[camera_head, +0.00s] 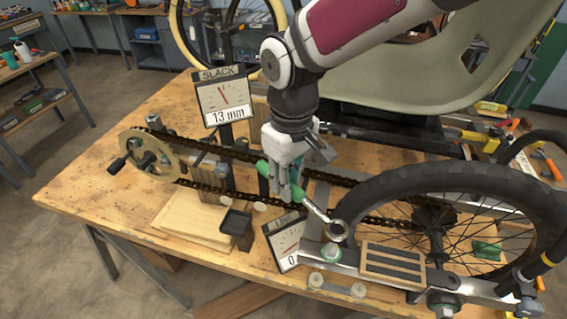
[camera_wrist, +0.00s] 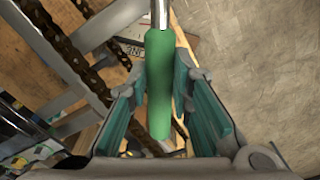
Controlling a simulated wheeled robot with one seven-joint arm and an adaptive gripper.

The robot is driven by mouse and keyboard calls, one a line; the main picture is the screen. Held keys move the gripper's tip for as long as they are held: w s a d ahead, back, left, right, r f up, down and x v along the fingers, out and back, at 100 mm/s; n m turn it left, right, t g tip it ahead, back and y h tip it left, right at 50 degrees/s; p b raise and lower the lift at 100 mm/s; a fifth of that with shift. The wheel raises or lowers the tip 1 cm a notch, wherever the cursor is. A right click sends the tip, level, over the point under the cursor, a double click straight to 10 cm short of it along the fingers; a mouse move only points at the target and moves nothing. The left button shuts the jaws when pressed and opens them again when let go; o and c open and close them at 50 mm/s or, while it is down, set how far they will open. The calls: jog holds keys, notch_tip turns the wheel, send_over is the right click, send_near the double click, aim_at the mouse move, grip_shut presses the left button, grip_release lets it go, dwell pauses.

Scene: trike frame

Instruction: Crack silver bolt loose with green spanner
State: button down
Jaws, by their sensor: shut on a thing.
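The green spanner has a green handle (camera_wrist: 160,85) and a silver shaft with a ring end (camera_head: 340,231). My gripper (camera_head: 287,188) is shut on the handle, with a finger pad on each side in the wrist view. The spanner slants down to the right, and its ring end is by the front of the wheel. A silver bolt head (camera_head: 331,251) with a green base sits on the metal frame plate just below the ring. I cannot tell whether the ring touches it. Another silver bolt (camera_head: 443,302) sits further right, apart from the spanner.
The wheel (camera_head: 455,180) stands right of my gripper, and the chain (camera_head: 225,154) runs behind it to the crank wheel (camera_head: 150,156). A slack gauge (camera_head: 222,103) reads 13 mm; a line gauge (camera_head: 287,244) reads 0. A grey seat (camera_head: 430,75) is behind. The workbench's left corner (camera_head: 75,193) is clear.

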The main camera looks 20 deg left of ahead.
dwell(0.4)
jog(key=shift+f+b, duration=0.95)
jog(key=shift+f, duration=2.7)
dwell(0.5)
jog(key=shift+s+a+n, duration=0.25)
jog(key=shift+s+n, duration=0.65)
jog(key=shift+s+a+n, duration=0.2)
jog(key=shift+s+n, duration=0.7)
dwell(1.6)
